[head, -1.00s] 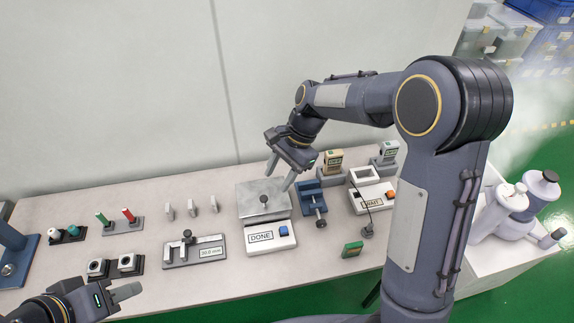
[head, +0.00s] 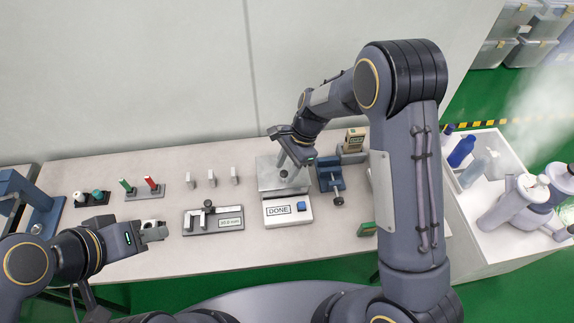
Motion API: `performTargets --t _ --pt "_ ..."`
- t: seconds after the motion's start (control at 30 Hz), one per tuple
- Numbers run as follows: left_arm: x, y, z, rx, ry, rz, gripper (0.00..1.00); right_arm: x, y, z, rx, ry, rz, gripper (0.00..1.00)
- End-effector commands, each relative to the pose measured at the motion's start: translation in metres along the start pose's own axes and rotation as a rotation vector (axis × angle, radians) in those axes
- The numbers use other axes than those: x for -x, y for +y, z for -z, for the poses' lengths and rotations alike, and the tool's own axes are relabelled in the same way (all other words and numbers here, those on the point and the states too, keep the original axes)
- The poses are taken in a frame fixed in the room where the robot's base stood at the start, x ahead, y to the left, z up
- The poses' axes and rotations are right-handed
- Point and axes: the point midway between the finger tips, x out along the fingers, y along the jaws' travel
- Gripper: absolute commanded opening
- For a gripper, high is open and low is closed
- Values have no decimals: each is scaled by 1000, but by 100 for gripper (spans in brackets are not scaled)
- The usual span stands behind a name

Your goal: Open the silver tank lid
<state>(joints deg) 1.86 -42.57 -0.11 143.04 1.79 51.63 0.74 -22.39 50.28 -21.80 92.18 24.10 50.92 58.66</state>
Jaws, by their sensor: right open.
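A flat silver box-like tank with a plate top (head: 268,180) stands at the back middle of the table in the head view, with a small dark knob (head: 284,173) on top. My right gripper (head: 294,163) is open above it, fingers pointing down. One finger is close to the knob; I cannot tell whether it touches. My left gripper (head: 160,233) is low over the table at the left, beside a small block with a white top (head: 150,223), which it partly hides. Its finger opening cannot be made out.
A white DONE box (head: 287,212) with a blue button stands in front of the silver tank. A grey gauge fixture (head: 212,221) is to its left, a blue clamp (head: 331,177) to its right. My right arm hides the table's right part.

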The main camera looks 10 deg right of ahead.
Motion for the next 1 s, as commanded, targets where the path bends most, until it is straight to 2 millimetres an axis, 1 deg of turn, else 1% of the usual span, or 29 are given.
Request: performTargets --t 0.17,0.4,0.5,0.77,1.0 --pt "0 0 0 0 0 0 36 0 0 0 0 0 0 43" --pt "0 0 0 0 0 0 36 0 0 0 0 0 0 11" --pt "0 0 0 0 0 0 36 0 0 0 0 0 0 0" --pt "0 0 0 0 0 0 36 1 0 0 0 0 1 0" --pt "6 3 3 0 0 0 36 10 -6 -1 0 2 4 0"
